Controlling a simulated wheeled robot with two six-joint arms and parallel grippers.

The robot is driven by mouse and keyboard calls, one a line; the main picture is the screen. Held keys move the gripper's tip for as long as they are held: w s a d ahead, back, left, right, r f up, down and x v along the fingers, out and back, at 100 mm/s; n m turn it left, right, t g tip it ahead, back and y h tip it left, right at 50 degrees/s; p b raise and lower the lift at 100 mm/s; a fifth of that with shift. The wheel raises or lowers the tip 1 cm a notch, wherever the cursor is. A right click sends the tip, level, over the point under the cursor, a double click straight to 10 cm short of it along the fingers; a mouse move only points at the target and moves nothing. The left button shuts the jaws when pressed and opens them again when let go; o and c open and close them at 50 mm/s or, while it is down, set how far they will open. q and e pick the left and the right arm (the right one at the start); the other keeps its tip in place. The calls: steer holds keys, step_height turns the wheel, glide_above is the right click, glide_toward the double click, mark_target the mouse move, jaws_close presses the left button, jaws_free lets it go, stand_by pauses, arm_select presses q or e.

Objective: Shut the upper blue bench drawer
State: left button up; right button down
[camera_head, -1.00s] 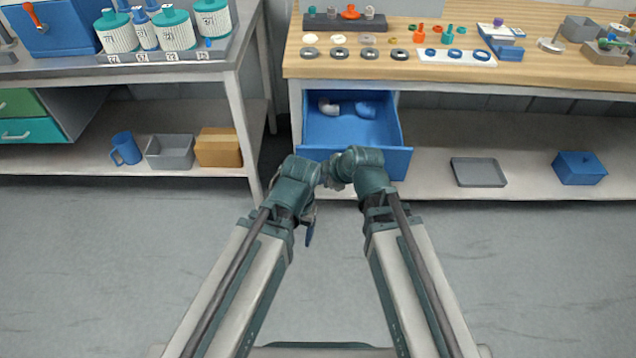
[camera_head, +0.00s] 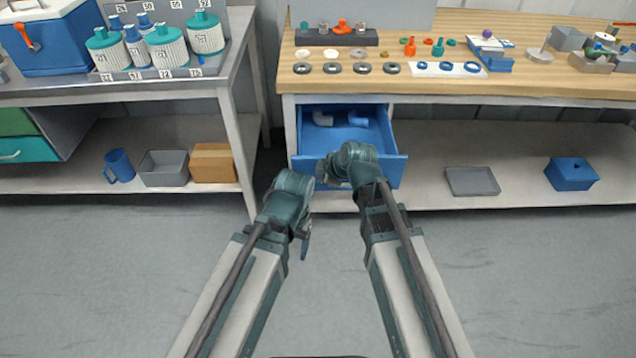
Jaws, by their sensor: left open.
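The upper blue bench drawer (camera_head: 304,163) stands pulled out under the left end of the wooden bench.
The wooden bench top (camera_head: 560,86) carries rings, caps and small trays. A grey tray (camera_head: 472,181) and a blue box (camera_head: 572,174) sit on its lower shelf. The left table's shelf holds a blue mug (camera_head: 119,166), a grey bin (camera_head: 164,168) and a cardboard box (camera_head: 212,163). The floor is clear.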

glide_above(317, 138)
steer(key=shift+w+a, duration=0.1)
steer(key=shift+w, duration=0.25)
steer(key=shift+w+r, duration=0.1)
stand_by(0.3)
